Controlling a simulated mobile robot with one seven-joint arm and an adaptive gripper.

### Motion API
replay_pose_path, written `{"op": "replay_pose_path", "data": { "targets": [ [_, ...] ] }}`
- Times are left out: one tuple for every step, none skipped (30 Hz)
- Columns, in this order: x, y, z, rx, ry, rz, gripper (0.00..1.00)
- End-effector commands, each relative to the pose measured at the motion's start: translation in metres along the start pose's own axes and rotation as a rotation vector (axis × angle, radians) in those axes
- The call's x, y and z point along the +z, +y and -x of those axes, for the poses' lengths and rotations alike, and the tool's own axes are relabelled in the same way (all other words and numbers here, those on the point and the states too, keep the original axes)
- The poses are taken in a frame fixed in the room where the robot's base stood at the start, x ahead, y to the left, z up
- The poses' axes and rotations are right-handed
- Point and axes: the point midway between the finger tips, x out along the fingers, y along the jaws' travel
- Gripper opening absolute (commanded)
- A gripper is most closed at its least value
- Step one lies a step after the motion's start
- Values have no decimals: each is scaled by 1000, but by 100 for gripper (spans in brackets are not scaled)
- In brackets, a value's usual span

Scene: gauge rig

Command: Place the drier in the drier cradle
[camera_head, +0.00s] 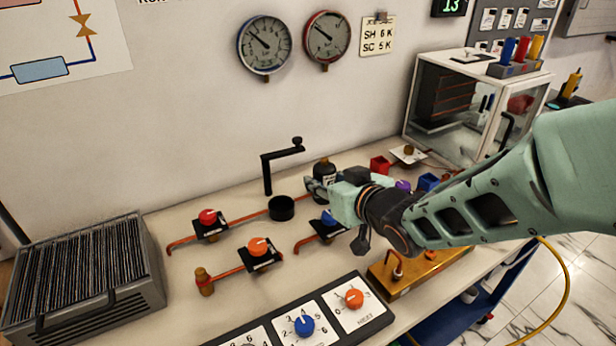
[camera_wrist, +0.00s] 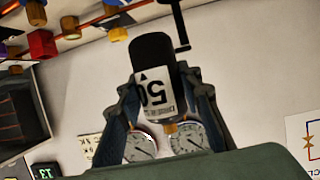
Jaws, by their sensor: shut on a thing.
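The drier is a black cylinder (camera_head: 323,167) with a white label and a brass-coloured end. My gripper (camera_head: 322,187) is shut on it and holds it roughly upright, to the right of a small black round cup (camera_head: 281,208) that looks like the drier cradle. In the wrist view the drier (camera_wrist: 152,58) sits between the two fingers of my gripper (camera_wrist: 163,86), its label upside down in the picture. The drier and the cup are apart. The drier's lower part is hidden behind my gripper in the head view.
A black cranked post (camera_head: 268,172) stands just behind the cup. Copper pipes with red (camera_head: 208,217), orange (camera_head: 258,246) and blue (camera_head: 329,217) valve knobs lie in front. A finned unit (camera_head: 85,275) stands at left, and a glass-sided cabinet (camera_head: 455,105) at back right.

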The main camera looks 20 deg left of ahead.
Motion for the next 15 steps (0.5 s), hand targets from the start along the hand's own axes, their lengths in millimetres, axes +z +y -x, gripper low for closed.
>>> {"op": "replay_pose_path", "data": {
  "targets": [
    [-1, 0, 1, 0, 2, 0, 1],
    [-1, 0, 1, -1, 2, 0, 1],
    [-1, 0, 1, -1, 1, 0, 1],
    [0, 0, 1, -1, 1, 0, 1],
    [0, -1, 0, -2, 1, 0, 1],
    [1, -2, -3, -3, 1, 0, 1],
    [2, -3, -6, -4, 1, 1, 1],
    [3, -5, -11, -5, 1, -1, 1],
    [4, -8, -18, -7, 1, 0, 1],
    [5, -10, -25, -7, 0, -2, 1],
    [5, -12, -33, -8, -1, -1, 1],
    [6, -16, -43, -8, -1, -1, 1],
    [6, -19, -51, -9, 0, -1, 1],
    [6, -20, -59, -8, 0, -1, 1],
    [6, -23, -68, -8, -1, -1, 1]
  ]
}}
